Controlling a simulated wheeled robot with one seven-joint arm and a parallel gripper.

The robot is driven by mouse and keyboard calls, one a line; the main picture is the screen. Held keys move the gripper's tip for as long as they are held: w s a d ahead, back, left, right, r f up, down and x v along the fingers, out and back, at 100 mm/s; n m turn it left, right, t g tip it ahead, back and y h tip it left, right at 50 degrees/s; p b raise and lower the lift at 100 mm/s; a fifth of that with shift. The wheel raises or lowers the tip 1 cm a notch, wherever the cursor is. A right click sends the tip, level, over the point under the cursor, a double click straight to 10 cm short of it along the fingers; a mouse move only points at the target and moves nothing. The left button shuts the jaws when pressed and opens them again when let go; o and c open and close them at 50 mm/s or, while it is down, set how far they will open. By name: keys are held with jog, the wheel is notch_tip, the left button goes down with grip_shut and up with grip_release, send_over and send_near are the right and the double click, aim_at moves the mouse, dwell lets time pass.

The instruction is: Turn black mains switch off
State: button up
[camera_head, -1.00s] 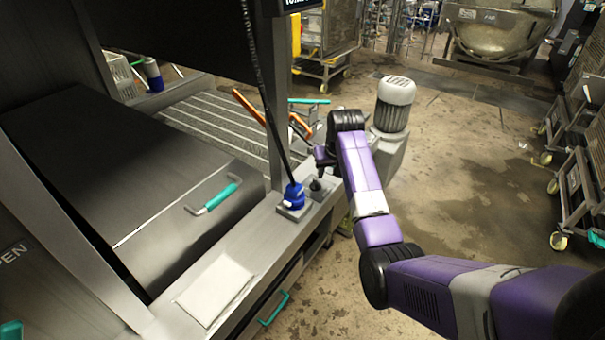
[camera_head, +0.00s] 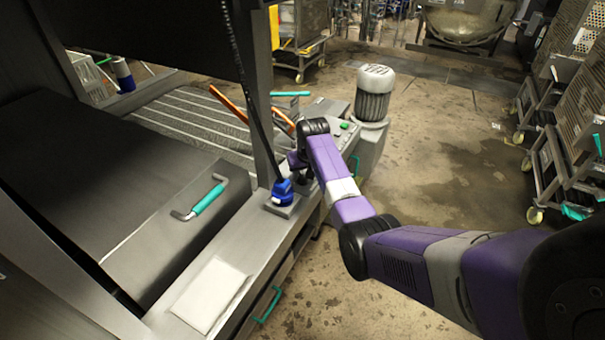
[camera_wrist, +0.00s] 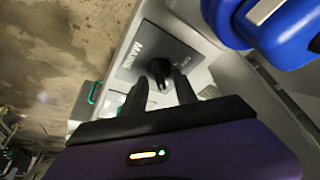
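The black mains switch (camera_wrist: 160,72) is a small knob on a grey plate marked MAINS (camera_wrist: 128,66), seen in the wrist view. My gripper (camera_wrist: 160,88) is open, with one dark finger on each side of the knob's near end. I cannot tell whether either finger touches it. In the head view my gripper (camera_head: 297,162) is at the control ledge, just above the dark knob, and hides most of the plate.
A blue-bodied device (camera_head: 283,191) with a tall black rod stands close beside the switch; its blue body (camera_wrist: 285,30) fills the wrist view's upper right. A steel post (camera_head: 262,110) rises behind. A green button (camera_head: 344,125) sits farther along. Open floor lies right.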

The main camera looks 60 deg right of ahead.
grip_shut()
